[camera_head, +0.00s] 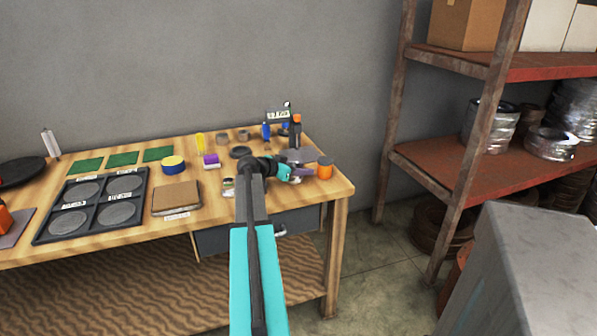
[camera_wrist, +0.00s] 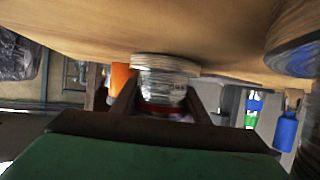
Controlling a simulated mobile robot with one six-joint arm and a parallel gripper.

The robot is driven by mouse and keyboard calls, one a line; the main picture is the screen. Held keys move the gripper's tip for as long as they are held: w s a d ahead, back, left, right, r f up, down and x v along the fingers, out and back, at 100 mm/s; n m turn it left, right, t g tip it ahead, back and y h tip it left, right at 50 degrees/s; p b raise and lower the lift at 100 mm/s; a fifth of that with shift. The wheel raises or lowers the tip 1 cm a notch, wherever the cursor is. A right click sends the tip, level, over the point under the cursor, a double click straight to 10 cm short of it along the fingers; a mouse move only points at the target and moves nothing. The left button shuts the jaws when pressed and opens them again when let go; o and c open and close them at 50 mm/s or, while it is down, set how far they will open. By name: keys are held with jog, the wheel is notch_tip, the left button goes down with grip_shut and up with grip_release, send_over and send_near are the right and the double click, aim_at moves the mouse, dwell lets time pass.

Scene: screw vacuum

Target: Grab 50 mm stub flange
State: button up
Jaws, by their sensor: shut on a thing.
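A short silvery metal flange (camera_wrist: 165,85) with a wider rim sits between the two dark fingers of my gripper (camera_wrist: 160,103) in the wrist view. The fingers are shut on its narrower body. The rim is close to the wooden surface in that view; I cannot tell if it touches. In the head view my gripper (camera_head: 289,171) is low over the right end of the workbench, and the held flange cannot be made out there. Its size marking is not readable.
On the workbench (camera_head: 130,228), an orange cylinder (camera_head: 325,169) stands just right of my gripper. Small metal rings (camera_head: 222,137), a black ring (camera_head: 240,152) and upright bottles are behind it. A black tray (camera_head: 148,205) and a brown block (camera_head: 177,197) lie left. A rusty shelf (camera_head: 470,165) stands right.

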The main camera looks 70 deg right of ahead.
jog(key=shift+r, duration=0.15)
jog(key=shift+r, duration=1.8)
jog(key=a, duration=0.5)
jog(key=a+b, duration=0.1)
jog(key=a, duration=0.4)
jog(key=a+r, duration=0.1)
jog(key=a, duration=0.5)
jog(key=shift+w+r, duration=0.1)
jog(key=shift+w, duration=0.2)
